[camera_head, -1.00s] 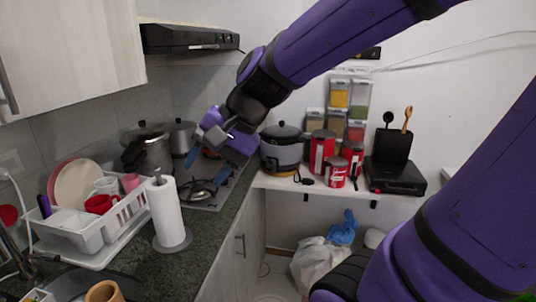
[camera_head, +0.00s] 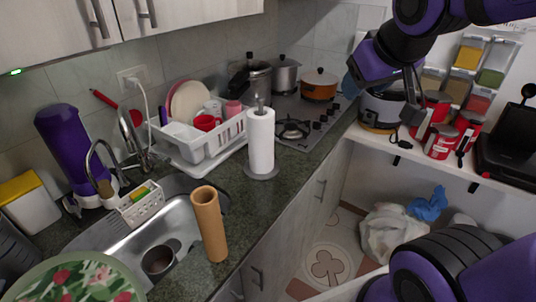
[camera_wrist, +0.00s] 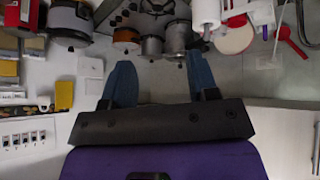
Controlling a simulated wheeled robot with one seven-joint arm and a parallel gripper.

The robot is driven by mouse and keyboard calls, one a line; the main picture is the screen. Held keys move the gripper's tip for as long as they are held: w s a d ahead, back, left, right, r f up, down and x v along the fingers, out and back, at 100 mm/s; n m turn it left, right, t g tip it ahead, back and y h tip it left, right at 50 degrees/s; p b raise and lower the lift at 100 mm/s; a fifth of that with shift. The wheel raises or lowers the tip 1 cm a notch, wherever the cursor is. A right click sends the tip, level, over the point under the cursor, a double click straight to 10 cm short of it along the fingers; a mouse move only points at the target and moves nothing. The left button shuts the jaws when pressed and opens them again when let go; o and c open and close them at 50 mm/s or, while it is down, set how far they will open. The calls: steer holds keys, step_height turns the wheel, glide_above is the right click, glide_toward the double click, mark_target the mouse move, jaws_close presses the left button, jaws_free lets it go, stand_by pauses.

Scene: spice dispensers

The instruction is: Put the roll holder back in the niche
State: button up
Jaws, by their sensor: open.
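The roll holder (camera_head: 261,145) stands upright on the dark countertop, right of the white dish rack. It is a white paper roll on a stand with a grey base. In the wrist view a white roll (camera_wrist: 207,12) shows at the top edge, partly cut off. My gripper (camera_wrist: 160,78) is open and empty, its two blue fingers apart. In the head view it is at the upper right, near the rice cooker and apart from the roll holder. I cannot tell which place is the niche.
A brown cardboard tube (camera_head: 209,222) stands near the sink (camera_head: 120,250). The dish rack (camera_head: 205,140) is left of the roll holder, the stove (camera_head: 305,125) behind it. Red cans (camera_head: 440,140) and a rice cooker (camera_head: 382,110) stand on the white shelf. Counter in front of the roll holder is clear.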

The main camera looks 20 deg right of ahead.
steer(key=w+d+f+n+t+y, duration=0.1)
steer(key=w+f+n+t, duration=0.15)
steer(key=w, duration=0.55)
steer(key=w+d+f+n+t, duration=0.1)
steer(key=w+f+t, duration=0.15)
steer(key=w, duration=0.65)
steer(key=w+a+f+n+t+y, duration=0.2)
steer(key=w+a+f+n+y, duration=0.2)
steer(key=f+y, duration=0.6)
steer(key=shift+m+y, duration=0.25)
steer(key=shift+y, duration=0.15)
steer(key=x, duration=0.9)
steer(key=shift+a, duration=0.45)
steer(key=shift+w+a, duration=0.2)
steer(key=shift+w, duration=0.15)
steer(key=shift+c, duration=0.5)
